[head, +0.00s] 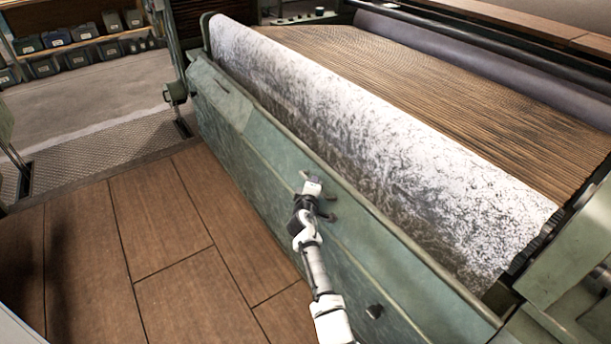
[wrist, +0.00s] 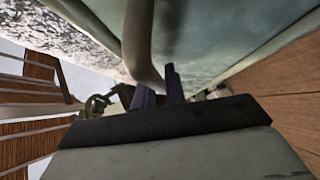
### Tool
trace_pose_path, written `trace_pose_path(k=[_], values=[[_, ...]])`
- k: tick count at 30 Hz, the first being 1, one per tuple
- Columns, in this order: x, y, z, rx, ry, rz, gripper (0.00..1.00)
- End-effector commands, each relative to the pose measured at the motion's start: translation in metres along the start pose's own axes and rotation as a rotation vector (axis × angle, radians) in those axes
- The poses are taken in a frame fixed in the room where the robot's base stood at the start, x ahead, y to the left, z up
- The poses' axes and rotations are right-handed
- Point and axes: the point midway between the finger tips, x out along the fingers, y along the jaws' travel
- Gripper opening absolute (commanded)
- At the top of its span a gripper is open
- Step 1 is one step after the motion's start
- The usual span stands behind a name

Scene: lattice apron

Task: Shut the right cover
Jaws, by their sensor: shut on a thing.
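A long green metal cover (head: 235,135) runs along the front of the machine, below the mottled white roller. It leans a little; I cannot tell how far it stands from its closed position. My gripper (head: 318,190) is at the cover's outer face, near its middle, shut on a curved handle (head: 331,218). In the wrist view the handle (wrist: 138,40) comes down as a grey-green bar to the dark fingers (wrist: 158,90). The fingers and wrist hide part of the handle in the head view.
The white roller (head: 370,150) lies just behind the cover. Brown strands (head: 440,95) stretch behind it. A dark knob (head: 374,311) sits low on the green face. A green end housing (head: 570,260) stands at the right. The wooden floor (head: 150,240) at left is clear.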

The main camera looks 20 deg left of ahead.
Motion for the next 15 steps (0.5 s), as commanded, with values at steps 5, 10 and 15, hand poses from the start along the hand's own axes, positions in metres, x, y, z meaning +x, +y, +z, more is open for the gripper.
trace_pose_path(k=[5, 10, 15], values=[[0.01, 0.008, 0.008, 0.091, 0.003, -0.088, 0.0], [0.017, 0.004, 0.015, 0.124, 0.004, -0.124, 0.0], [0.022, 0.002, 0.019, 0.124, 0.005, -0.123, 0.0]])
